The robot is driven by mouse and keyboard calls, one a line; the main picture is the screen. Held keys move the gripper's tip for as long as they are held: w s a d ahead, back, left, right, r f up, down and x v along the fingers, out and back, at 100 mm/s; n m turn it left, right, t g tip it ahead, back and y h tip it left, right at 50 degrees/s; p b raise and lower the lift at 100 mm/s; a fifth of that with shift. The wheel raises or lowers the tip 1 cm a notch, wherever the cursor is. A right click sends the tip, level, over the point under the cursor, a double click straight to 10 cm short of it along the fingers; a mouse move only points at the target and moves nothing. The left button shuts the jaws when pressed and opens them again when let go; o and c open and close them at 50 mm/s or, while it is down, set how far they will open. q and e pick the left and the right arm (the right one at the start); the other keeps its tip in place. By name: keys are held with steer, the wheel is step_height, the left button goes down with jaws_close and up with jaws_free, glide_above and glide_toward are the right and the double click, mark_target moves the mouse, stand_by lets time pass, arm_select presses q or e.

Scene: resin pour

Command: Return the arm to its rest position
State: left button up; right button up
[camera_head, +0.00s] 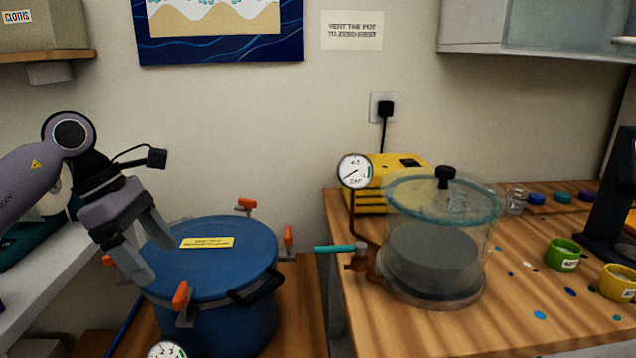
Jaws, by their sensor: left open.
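My left gripper (146,258) is open, at the left side of the blue pressure pot (232,325). Its two fingers point down and to the right, over the left part of the pot's lid; I cannot tell whether they touch it. They hide part of the lid's left edge. My left arm (28,180) comes in from the left edge. The pot's lid (240,250) is on, with a yellow label, orange-tipped clamps (183,297) around its rim and a black handle (256,287) at the front. My right gripper is not in view.
A clear vacuum chamber (440,290) with a gauge (355,171) and a teal-handled valve (334,249) stands on the wooden table (430,335) to the right. A yellow pump (398,165) is behind it. Green (563,254) and yellow (618,283) cups stand farther right. A white surface (60,265) lies left.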

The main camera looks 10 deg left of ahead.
arm_select(q)
steer(key=s+d+f+n+t+h+p, duration=0.1)
steer(key=d+n+t+h+p, duration=0.15)
steer(key=d+n+h, duration=0.7)
steer(key=s+d+f+n+t+h+p, duration=0.1)
steer(key=d+f+n+t+h+p, duration=0.3)
steer(key=d, duration=0.9)
steer(key=s+a+f+n+t+y, duration=0.1)
steer(key=a+f+n+t+y, duration=0.4)
steer(key=n, duration=0.8)
steer(key=s+a+f+n+t+y, duration=0.3)
steer(key=f+n+y, duration=0.4)
steer(key=n, duration=0.7)
steer(key=s+a+f+n+g+y+p, duration=0.1)
steer(key=s+f+n+g+y, duration=0.3)
steer(key=s+f+n, duration=0.4)
steer(key=s+a+f+g, duration=0.1)
steer(key=s+f, duration=0.2)
steer(key=f, duration=0.1)
steer(key=shift+s+a+p, duration=0.3)
steer(key=shift+s, duration=0.05)
steer(key=shift+n, duration=0.25)
